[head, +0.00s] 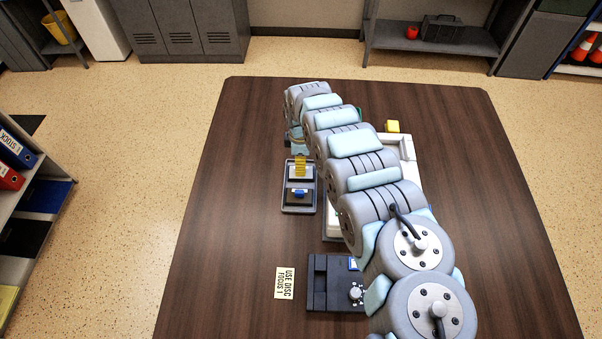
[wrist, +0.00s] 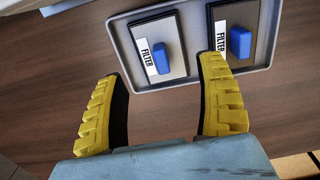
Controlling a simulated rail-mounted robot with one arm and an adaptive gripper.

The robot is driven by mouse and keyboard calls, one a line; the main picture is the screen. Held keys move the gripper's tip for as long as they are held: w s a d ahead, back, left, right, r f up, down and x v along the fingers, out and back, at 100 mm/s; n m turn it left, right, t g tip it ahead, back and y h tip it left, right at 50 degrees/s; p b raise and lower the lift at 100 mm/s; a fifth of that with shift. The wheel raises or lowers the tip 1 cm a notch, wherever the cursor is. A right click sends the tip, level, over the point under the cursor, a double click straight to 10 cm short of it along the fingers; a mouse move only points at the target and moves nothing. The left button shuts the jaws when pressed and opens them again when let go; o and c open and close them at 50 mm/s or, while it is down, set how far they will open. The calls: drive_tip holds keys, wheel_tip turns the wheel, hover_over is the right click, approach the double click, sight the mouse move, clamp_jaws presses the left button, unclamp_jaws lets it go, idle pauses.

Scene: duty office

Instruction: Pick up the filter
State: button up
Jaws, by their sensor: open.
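Two flat square filters lie side by side in a shallow grey tray (wrist: 180,84). In the wrist view the left filter (wrist: 161,58) has a lighter grey plate and the right filter (wrist: 240,43) a darker one. Each has a blue block handle and a white FILTER label. My gripper (wrist: 161,70) is open and empty. Its yellow, black-lined fingers point at the tray, with the left filter's handle seen between them. In the head view the tray (head: 283,190) is left of my arm; a yellow finger partly covers the farther filter, and the nearer filter (head: 299,194) shows its blue handle.
A black box with a knob (head: 320,290) and a paper note (head: 284,283) lie nearer on the brown table (head: 240,180). A white device (head: 408,150) is partly hidden behind my arm, with a yellow block (head: 392,126) beyond. The table's left side is clear.

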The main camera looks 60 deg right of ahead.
drive_tip(key=shift+f, duration=0.15)
drive_tip(key=shift+s+a+f+b, duration=0.1)
drive_tip(key=shift+f+b, duration=0.9)
drive_tip(key=shift+f, duration=1.5)
drive_tip(key=c, duration=0.9)
